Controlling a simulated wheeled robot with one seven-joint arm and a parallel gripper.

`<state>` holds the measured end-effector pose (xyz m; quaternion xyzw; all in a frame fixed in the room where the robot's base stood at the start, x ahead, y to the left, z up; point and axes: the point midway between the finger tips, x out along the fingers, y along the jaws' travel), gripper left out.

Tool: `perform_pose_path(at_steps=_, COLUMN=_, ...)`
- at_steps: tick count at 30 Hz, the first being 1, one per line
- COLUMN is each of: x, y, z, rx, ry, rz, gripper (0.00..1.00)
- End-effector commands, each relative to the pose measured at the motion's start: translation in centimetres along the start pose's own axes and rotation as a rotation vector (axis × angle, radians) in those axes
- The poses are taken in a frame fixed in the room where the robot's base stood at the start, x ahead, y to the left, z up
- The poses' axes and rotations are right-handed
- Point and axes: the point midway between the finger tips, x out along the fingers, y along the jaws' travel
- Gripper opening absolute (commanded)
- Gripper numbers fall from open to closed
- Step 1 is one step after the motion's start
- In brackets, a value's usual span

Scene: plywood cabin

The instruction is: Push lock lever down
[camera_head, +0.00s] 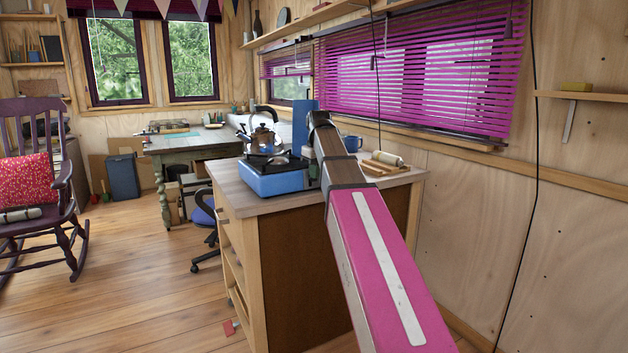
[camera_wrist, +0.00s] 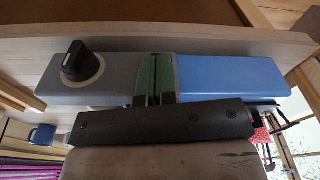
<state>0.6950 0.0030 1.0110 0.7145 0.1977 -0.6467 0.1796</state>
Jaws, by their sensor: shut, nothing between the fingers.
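The blue camping stove (camera_head: 272,178) stands on the counter with a kettle (camera_head: 263,138) on top.
The wooden counter (camera_head: 340,190) carries a blue mug (camera_head: 352,143) and a rolling pin (camera_head: 387,158) on boards to the right of the stove. A desk (camera_head: 190,143) stands behind. The floor (camera_head: 130,260) to the left is open, with a rocking chair (camera_head: 62,240) at its far side.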

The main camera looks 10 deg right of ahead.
Motion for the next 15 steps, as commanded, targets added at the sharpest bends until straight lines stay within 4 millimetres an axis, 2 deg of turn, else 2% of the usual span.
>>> perform_pose_path(at_steps=7, x=2.3, y=-0.1, z=0.3, rx=0.000, ry=-0.001, rz=-0.001, gripper=0.00)
perform_pose_path(at_steps=15, x=1.9, y=0.0, z=0.7, rx=0.000, ry=0.000, rz=0.000, gripper=0.00)
